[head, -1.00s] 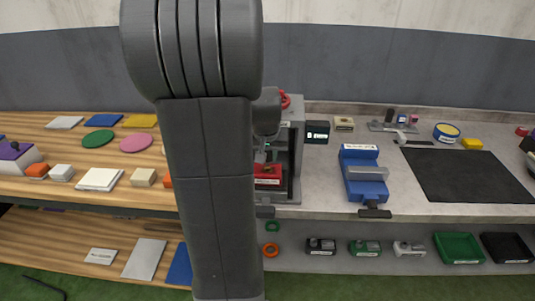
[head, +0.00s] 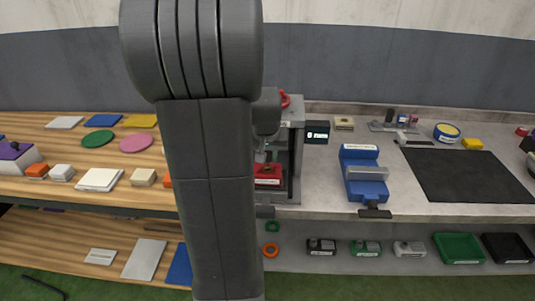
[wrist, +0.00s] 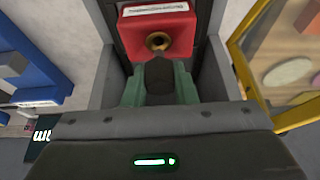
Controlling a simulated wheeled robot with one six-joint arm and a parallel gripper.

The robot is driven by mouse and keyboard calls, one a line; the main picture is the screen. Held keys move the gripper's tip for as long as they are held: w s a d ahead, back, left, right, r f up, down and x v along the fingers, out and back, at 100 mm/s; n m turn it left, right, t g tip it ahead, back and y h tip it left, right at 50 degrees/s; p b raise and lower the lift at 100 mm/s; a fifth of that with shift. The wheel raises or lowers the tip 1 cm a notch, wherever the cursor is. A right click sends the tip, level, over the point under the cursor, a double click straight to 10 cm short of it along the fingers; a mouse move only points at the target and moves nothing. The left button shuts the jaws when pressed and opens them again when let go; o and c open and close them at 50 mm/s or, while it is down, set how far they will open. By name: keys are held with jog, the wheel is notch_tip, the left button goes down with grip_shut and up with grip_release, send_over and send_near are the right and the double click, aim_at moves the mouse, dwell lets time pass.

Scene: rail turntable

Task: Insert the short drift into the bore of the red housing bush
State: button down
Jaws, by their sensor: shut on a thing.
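The red housing (wrist: 187,32) stands inside the grey press frame, with a white label on its face. Its brass-coloured bush (wrist: 158,42) has a dark round bore. In the head view the red housing (head: 267,174) shows just right of my arm. My gripper (wrist: 159,82) has green fingers, shut on a dark grey piece (wrist: 160,74), which I take to be the short drift. The piece's end lies close to the bush in the wrist view; I cannot tell whether it touches or enters the bore. My arm hides part of the press in the head view.
The grey press (head: 297,150) has uprights close on both sides of the gripper. A small display (head: 317,132) and a blue vise (head: 363,175) stand to its right. A black mat (head: 468,175) lies further right. Wooden shelves with several blocks are at left.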

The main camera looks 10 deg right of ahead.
jog(key=shift+f+b, duration=0.9)
jog(key=shift+f, duration=0.25)
jog(key=shift+r+p, duration=0.65)
jog(key=shift+r, duration=0.3)
jog(key=shift+f+b, duration=0.25)
jog(key=shift+b, duration=0.05)
dwell(1.3)
jog(key=shift+f, duration=0.3)
jog(key=shift+f+b, duration=0.55)
jog(key=shift+b, duration=0.1)
jog(key=c, duration=1.1)
grip_release()
jog(key=v, duration=1.3)
jog(key=shift+s+r, duration=0.2)
jog(key=shift+r, duration=0.15)
